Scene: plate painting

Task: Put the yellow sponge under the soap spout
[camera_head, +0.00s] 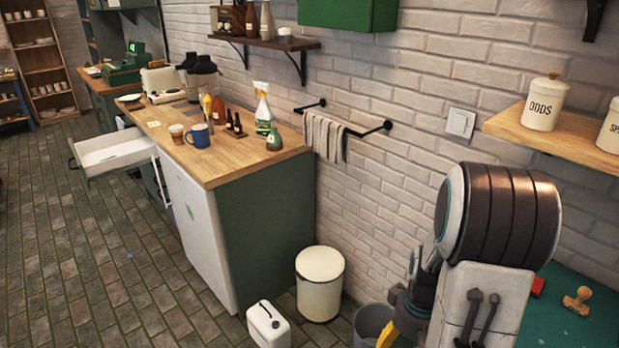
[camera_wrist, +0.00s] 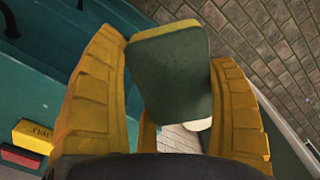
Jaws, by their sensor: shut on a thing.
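My gripper (camera_wrist: 185,100) is shut on the sponge (camera_wrist: 172,70) in the wrist view. The sponge shows a dark green face and a yellow edge at its top, and sits between the two yellow ribbed fingers. In the head view my gripper (camera_head: 392,325) is low at the bottom, right of the white bin, partly hidden by my arm; the sponge cannot be made out there. A small green bottle (camera_head: 274,138) stands at the near right corner of the wooden counter and may be the soap dispenser; its spout is too small to tell clearly.
The counter (camera_head: 235,168) also holds a spray bottle (camera_head: 262,110), a blue mug (camera_head: 198,135) and dark bottles (camera_head: 235,123). A drawer (camera_head: 112,152) stands open at left. A towel rail (camera_head: 362,131) juts from the wall.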

